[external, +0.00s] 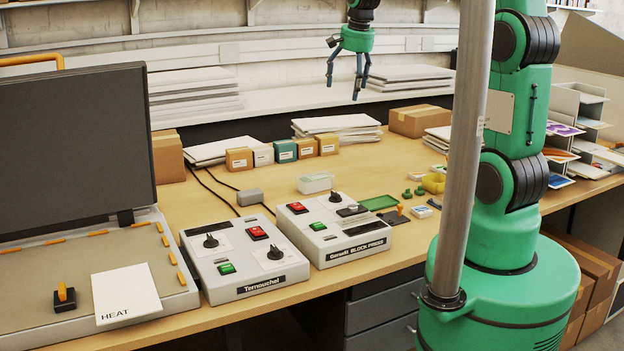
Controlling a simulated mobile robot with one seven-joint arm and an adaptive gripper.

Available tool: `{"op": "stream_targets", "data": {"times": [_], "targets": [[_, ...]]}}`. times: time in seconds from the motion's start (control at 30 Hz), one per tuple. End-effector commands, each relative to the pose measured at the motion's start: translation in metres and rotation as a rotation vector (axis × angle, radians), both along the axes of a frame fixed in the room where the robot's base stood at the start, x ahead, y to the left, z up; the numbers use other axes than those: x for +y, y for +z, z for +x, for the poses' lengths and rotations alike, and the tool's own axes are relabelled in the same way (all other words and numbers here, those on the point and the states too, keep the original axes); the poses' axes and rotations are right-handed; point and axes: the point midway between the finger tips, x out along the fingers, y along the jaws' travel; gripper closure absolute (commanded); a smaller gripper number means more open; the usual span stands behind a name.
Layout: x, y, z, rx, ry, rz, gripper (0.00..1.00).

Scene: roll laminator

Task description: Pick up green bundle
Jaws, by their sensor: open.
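A small teal-green block-like bundle (285,151) with a pale label stands in a row of similar bundles on the wooden table. It is upright, with a white bundle (262,154) to its left and a tan one (306,148) to its right. My gripper (346,89) is open, with its fingers pointing down and nothing between them. It hangs well above the table, higher than the row and to its right in the picture. The gripper is apart from the green bundle.
Two grey control boxes (243,260) (333,229) stand at the table's front. A dark upright panel (75,150) is at left. A clear container (315,182), a green tray (379,202) and small green pieces (413,191) lie nearer. Stacked white sheets (337,124) are behind. A grey pole crosses the view.

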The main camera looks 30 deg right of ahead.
Motion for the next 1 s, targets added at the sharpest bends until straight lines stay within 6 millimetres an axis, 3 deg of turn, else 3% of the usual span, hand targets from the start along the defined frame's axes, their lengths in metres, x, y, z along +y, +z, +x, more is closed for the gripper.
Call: {"op": "stream_targets", "data": {"times": [0.47,1.0], "targets": [[0.000,-0.059,0.093,0.082,-0.240,0.047,0.11],[0.001,-0.160,0.174,0.168,-0.516,0.076,0.11]]}}
